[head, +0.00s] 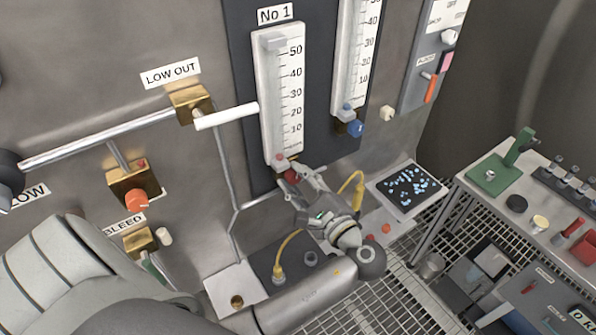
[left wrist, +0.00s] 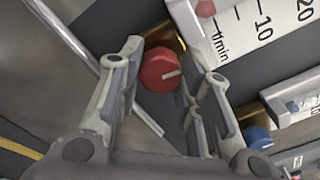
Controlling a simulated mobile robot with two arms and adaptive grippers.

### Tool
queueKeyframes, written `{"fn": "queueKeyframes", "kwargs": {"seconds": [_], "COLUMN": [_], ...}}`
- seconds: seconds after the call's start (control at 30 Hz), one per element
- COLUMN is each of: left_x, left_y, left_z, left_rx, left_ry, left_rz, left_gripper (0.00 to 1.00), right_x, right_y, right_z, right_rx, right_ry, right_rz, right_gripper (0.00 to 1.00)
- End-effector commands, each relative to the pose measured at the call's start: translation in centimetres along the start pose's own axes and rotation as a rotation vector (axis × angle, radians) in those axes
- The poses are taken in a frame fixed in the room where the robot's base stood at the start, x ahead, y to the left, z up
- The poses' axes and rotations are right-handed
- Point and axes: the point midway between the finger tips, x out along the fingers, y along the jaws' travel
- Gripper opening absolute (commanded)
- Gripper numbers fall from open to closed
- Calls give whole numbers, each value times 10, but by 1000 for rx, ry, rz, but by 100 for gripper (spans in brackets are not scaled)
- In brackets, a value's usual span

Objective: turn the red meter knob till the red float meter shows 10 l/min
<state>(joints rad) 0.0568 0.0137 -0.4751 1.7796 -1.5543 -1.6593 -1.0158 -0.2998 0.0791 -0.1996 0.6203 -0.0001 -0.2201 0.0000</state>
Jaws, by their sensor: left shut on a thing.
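The red meter knob (head: 291,176) sits at the foot of the float meter (head: 268,110) labelled No 1. In the left wrist view the knob (left wrist: 160,71) is between the two fingers, with a white pointer line towards the right. My left gripper (head: 299,181) is shut on the knob. The red float (head: 280,159) is at the bottom of the meter's tube, below the 10 mark. It also shows in the left wrist view (left wrist: 205,9), below the 10. My right gripper is in neither view.
A second meter (head: 355,60) with a blue knob (head: 355,128) stands to the right. A white lever (head: 226,116) and a pipe are to the left. A yellow cable (head: 358,190) runs close by my gripper. A table (head: 535,235) with tools stands at the right.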

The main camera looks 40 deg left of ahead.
Motion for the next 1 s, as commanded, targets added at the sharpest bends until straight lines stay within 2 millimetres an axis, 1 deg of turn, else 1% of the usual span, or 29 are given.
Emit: {"fn": "queueKeyframes", "kwargs": {"seconds": [0.03,0.2,0.3,0.6,0.8,1.0], "left_x": [0,0,0,0,0,0], "left_y": [-5,-4,0,1,2,2], "left_z": [6,5,1,0,0,0], "left_rx": [45,196,283,518,624,682], "left_ry": [2,2,2,1,2,3], "left_rz": [3,3,3,1,2,2], "left_gripper": [9,9,8,8,8,8], "right_x": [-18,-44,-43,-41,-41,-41], "right_y": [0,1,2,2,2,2], "right_z": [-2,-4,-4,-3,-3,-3], "right_rx": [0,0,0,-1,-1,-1], "right_ry": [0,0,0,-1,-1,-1], "right_rz": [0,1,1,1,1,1], "right_gripper": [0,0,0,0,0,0]}}
